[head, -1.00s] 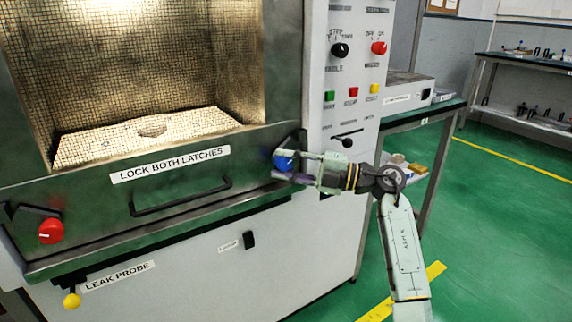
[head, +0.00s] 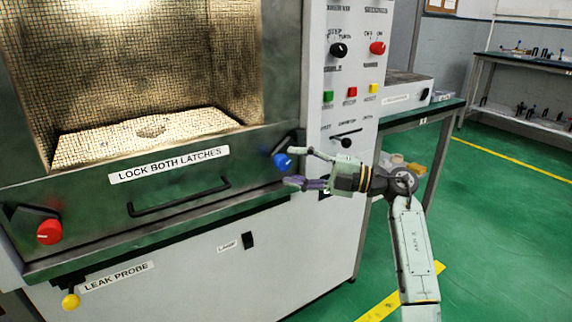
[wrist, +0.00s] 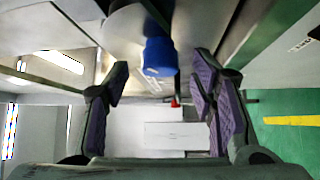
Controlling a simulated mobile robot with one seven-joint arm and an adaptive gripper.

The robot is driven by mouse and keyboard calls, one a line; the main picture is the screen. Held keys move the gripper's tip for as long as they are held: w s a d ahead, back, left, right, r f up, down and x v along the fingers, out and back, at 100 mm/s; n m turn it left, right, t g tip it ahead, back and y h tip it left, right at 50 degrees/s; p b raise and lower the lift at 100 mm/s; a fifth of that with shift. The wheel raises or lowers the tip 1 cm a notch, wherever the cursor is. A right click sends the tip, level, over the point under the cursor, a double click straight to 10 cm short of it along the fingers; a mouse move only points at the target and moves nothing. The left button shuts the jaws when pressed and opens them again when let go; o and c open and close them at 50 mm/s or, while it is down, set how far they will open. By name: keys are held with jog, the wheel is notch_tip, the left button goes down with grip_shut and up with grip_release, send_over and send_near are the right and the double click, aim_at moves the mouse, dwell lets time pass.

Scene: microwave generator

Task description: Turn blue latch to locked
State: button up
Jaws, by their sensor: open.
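The blue latch (head: 282,161) is a round blue knob on a dark lever at the right end of the door's lower frame. In the wrist view the blue knob (wrist: 160,57) shows at the upper middle, beyond and between the fingers. My gripper (head: 294,169) is open just to the right of the knob in the head view, with its fingers spread above and below it. In the wrist view my gripper (wrist: 161,90) has nothing between its pads. The red latch (head: 49,231) is at the left end of the frame.
A dark door handle (head: 178,200) lies between the latches, under a "LOCK BOTH LATCHES" label (head: 169,164). A control panel (head: 350,75) with knobs and buttons stands above my gripper. A yellow-ended leak probe (head: 71,301) hangs lower left. Green floor is open at right.

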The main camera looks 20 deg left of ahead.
jog(key=w+d, duration=0.1)
jog(key=d, duration=0.8)
jog(key=shift+f, duration=0.45)
jog(key=shift+a, duration=0.1)
